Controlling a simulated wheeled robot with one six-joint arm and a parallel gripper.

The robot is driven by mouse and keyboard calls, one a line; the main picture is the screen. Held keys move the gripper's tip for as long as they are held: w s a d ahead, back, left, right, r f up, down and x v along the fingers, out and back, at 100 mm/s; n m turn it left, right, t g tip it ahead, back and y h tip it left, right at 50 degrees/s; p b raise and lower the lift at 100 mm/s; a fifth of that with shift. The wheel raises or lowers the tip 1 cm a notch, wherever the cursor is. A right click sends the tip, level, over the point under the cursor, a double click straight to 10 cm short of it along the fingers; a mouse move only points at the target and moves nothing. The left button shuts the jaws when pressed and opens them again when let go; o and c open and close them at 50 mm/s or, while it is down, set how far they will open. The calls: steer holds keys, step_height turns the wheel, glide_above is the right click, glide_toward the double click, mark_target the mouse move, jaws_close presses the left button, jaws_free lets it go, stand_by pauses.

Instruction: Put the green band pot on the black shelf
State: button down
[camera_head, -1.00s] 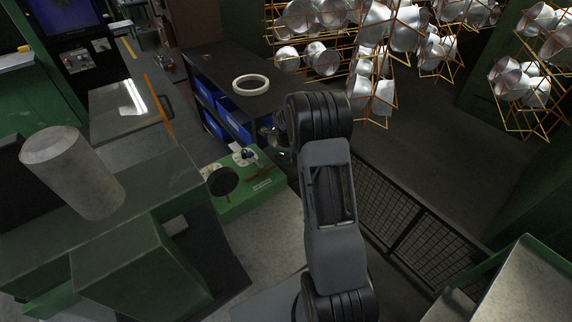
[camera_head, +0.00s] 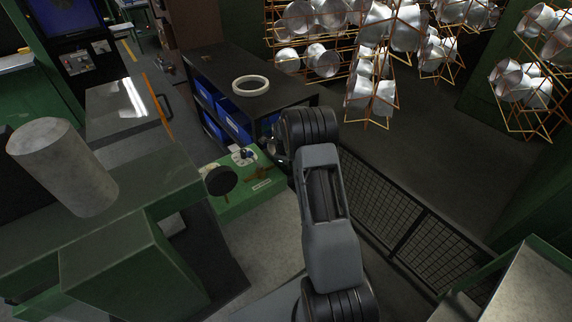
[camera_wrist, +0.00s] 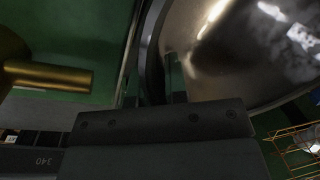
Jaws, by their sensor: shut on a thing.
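A shiny metal pot (camera_wrist: 235,55) fills the upper right of the wrist view. No green band shows on the part in sight. My gripper (camera_wrist: 158,80) is shut on the pot's rim at the pot's left edge. In the head view my arm hides most of the gripper and the pot. The black shelf (camera_head: 208,58) stands at upper centre in the head view, just behind and left of my arm's upper end. A white ring (camera_head: 250,93) lies on its top, and blue bins (camera_head: 238,128) sit in its side.
A green box (camera_head: 258,184) with small items and a dark round disc (camera_head: 221,181) stands below the shelf. A mesh fence (camera_head: 400,215) is right of my arm. Wire racks of metal pots (camera_head: 372,90) hang at upper right.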

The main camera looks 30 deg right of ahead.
steer(key=shift+r, duration=0.1)
steer(key=c, duration=1.4)
jaws_free()
